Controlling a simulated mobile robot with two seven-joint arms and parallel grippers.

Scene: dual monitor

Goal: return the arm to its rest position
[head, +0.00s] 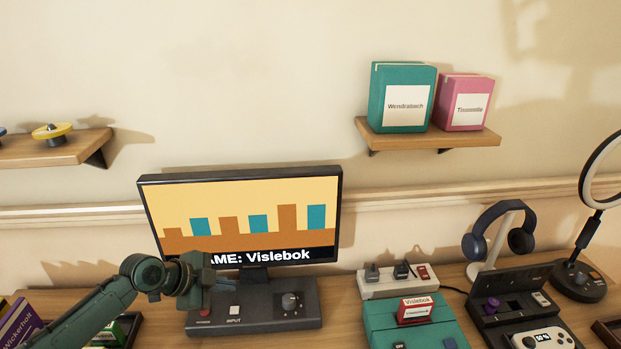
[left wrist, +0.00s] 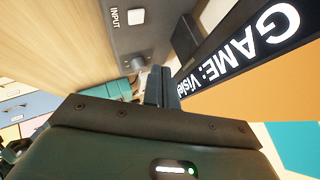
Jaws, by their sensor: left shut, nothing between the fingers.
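My left arm (head: 100,308) comes in from the lower left in the head view. Its gripper (head: 208,276) is in front of the lower left part of the monitor (head: 240,210), above the monitor's base. The left wrist view shows the left gripper's fingers (left wrist: 161,86) shut together with nothing between them. The monitor screen reads "GAME: Vislebok", with the first letter covered by my gripper. The base (head: 260,312) has a red button, a white INPUT button and a dark knob. My right gripper is not in view.
A teal console (head: 375,325) holding a red Vislebok cartridge (head: 415,309) stands right of the base. Behind it is a power strip (head: 398,280). Headphones (head: 480,240) and a ring lamp (head: 580,280) stand farther right. A purple box (head: 16,327) is at lower left.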

